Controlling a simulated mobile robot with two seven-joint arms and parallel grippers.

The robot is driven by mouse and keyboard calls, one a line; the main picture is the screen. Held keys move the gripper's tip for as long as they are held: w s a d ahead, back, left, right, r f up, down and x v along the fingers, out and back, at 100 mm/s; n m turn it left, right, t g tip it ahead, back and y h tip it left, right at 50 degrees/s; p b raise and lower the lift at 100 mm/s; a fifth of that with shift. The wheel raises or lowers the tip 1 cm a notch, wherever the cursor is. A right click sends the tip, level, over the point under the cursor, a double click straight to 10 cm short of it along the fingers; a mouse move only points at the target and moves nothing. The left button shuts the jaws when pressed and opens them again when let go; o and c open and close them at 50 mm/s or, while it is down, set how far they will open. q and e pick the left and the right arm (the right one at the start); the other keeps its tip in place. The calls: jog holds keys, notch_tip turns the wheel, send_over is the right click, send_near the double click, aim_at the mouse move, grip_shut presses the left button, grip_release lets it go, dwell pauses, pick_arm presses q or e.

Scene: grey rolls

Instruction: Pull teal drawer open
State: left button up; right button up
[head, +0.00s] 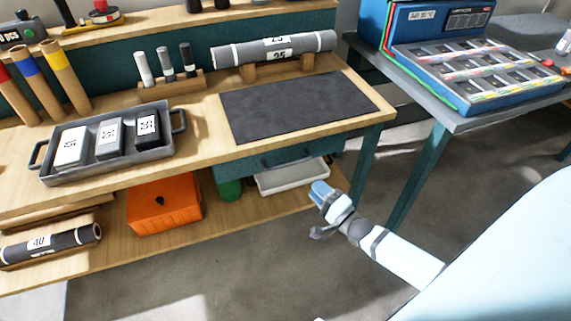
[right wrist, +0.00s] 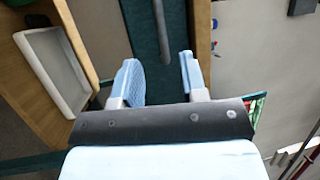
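The teal drawer (head: 250,166) is under the worktop, below the dark mat, and its front looks flush with the bench. A dark bar handle (head: 287,157) runs along it. In the right wrist view the teal drawer front (right wrist: 139,30) lies ahead, with the handle (right wrist: 164,30) pointing down between my fingers. My right gripper (head: 322,192) is in front of and below the drawer's right end. In the right wrist view its two blue fingers (right wrist: 160,72) are apart with nothing between them, and the handle's end looks short of them. My left gripper is not in view.
A white tray (head: 293,178), a green object (head: 229,188) and an orange box (head: 165,204) are on the lower shelf. The bench's teal right leg (head: 362,165) is beyond my right gripper. A second table (head: 455,122) stands right. The floor before the bench is clear.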

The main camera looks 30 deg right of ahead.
aim_at(289, 164)
jog(key=b+x, duration=0.1)
jog(key=x, duration=1.1)
grip_shut()
